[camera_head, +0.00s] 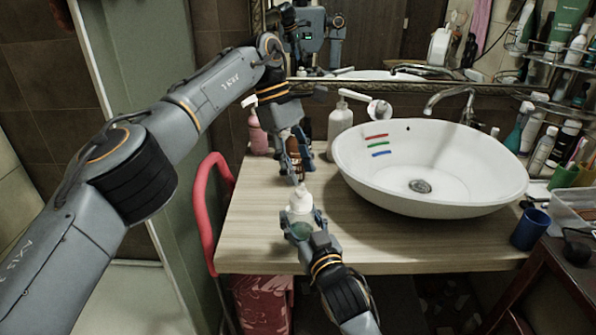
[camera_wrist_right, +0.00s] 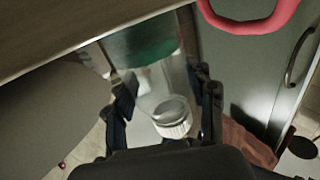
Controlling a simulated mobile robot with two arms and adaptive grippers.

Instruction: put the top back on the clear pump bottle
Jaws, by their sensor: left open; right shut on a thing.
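The clear pump bottle (camera_head: 300,230) has green liquid in its lower part and is held over the front of the counter. My right gripper (camera_head: 311,232) is shut on it. In the right wrist view the clear bottle (camera_wrist_right: 145,45) shows between the fingers, apparently upside down in the picture. The white pump top (camera_head: 300,203) is at the bottle's mouth; its ribbed collar (camera_wrist_right: 173,122) also shows in the right wrist view. I cannot tell whether the collar is fully seated. My left gripper (camera_head: 298,172) is open, just above the pump head, its fingers pointing down.
A brown bottle (camera_head: 294,149) stands behind my left gripper. A pink bottle (camera_head: 257,134) and a white pump bottle (camera_head: 340,125) stand at the back. The white basin (camera_head: 430,195) fills the right of the wooden counter (camera_head: 255,220). A blue cup (camera_head: 530,229) stands at far right.

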